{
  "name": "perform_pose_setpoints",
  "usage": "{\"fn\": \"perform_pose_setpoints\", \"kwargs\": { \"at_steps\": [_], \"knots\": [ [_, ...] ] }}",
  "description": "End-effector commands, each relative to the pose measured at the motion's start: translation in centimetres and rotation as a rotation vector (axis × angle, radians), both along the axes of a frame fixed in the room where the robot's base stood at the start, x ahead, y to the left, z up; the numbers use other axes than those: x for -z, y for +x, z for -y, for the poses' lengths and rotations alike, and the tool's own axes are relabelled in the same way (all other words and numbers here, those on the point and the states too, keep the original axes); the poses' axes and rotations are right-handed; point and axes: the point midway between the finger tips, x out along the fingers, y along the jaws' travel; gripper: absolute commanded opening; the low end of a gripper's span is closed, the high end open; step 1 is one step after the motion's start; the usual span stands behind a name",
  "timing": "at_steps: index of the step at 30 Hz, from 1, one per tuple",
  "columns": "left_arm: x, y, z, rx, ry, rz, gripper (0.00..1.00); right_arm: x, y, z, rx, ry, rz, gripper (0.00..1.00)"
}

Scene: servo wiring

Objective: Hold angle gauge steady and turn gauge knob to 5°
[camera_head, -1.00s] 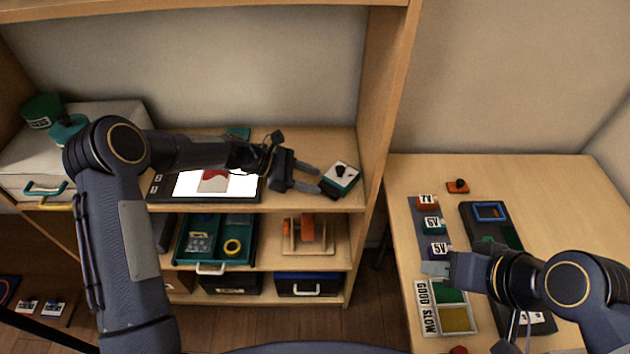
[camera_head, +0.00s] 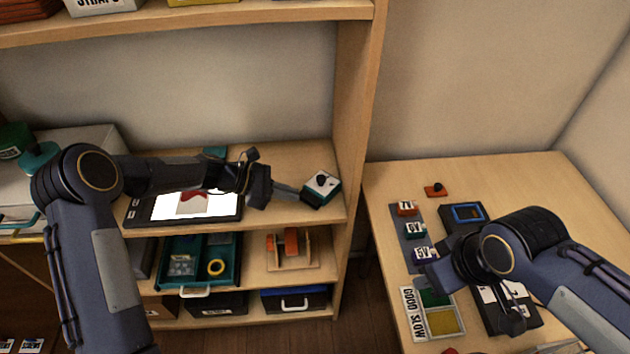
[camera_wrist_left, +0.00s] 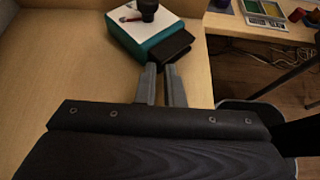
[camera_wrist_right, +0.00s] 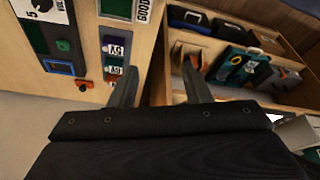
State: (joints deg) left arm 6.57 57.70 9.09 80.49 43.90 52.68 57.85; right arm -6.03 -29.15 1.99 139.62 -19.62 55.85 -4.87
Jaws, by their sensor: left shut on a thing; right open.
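The angle gauge (camera_head: 322,186) is a small teal box with a white face and a black knob. It stands on the shelf's right end, close to the upright panel. In the left wrist view, the gauge (camera_wrist_left: 165,45) shows its black knob (camera_wrist_left: 148,9), a red pointer mark and a black tab (camera_wrist_left: 170,48) on its near side. My left gripper (camera_head: 300,194) is shut on this black tab; the fingers (camera_wrist_left: 164,68) are close together at it. The scale figures are too small to read. My right gripper (camera_head: 430,275) is open and empty above the table, away from the gauge.
A tablet with a lit screen (camera_head: 150,208) lies on the same shelf, under my left arm. A wooden upright (camera_head: 352,120) separates the shelf from the table (camera_head: 530,185). On the table are voltage blocks (camera_head: 407,208), a GOOD/SLOW tray (camera_head: 461,322) and a small orange knob piece (camera_head: 436,190).

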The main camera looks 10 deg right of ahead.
Motion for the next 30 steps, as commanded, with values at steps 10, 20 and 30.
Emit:
{"fn": "perform_pose_setpoints", "kwargs": {
  "at_steps": [10,20,30],
  "knots": [
    [-0.3,-0.1,0.5,0.006,-0.009,0.0,0.0,-1.5,10.5,0.0,-0.886,-0.89,-0.034,0.43],
    [-0.3,-0.1,0.6,0.007,-0.01,0.001,0.0,-3.5,20.5,-13.4,-1.568,-1.691,0.185,0.43],
    [-0.3,-0.1,0.6,0.007,-0.011,0.001,0.0,4.9,21.6,-16.2,-2.032,-1.92,0.238,0.43]
  ]
}}
